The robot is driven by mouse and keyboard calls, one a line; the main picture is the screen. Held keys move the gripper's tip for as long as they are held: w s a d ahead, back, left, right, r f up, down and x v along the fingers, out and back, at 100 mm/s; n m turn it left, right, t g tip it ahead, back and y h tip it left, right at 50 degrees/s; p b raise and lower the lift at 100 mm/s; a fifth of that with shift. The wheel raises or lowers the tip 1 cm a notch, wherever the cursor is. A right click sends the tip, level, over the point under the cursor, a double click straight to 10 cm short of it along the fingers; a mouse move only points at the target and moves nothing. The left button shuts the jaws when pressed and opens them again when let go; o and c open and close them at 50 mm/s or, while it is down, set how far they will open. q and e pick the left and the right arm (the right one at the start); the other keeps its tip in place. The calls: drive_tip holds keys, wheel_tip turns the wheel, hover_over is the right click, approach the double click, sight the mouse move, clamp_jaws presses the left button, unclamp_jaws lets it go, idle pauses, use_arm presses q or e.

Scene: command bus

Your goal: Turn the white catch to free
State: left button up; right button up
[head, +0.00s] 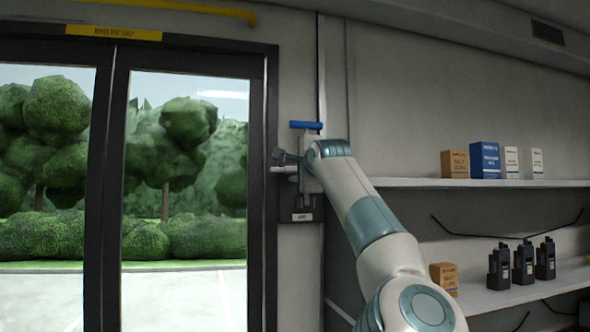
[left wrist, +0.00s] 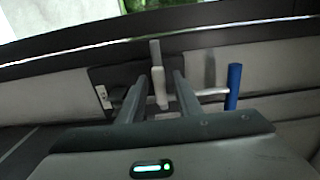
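The white catch (left wrist: 157,82) is a slim pale lever on a dark plate beside the door frame. In the left wrist view it stands between the two fingers of my left gripper (left wrist: 162,77), with visible gaps beside it. The fingers are apart, so the gripper is open around the catch and not clamped on it. In the head view my left gripper (head: 283,158) is at the plate, just above the catch's pale bar (head: 284,169). The gripper and wrist partly hide the mechanism there. My right gripper is out of view.
A blue-handled lever (head: 306,125) sits just above the gripper; its blue grip (left wrist: 234,86) is close to the right finger in the wrist view. The glass door (head: 185,295) is at left. Shelves (head: 400,183) at right hold boxes and several radios (head: 523,263).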

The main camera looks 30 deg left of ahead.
use_arm(q)
clamp_jaws()
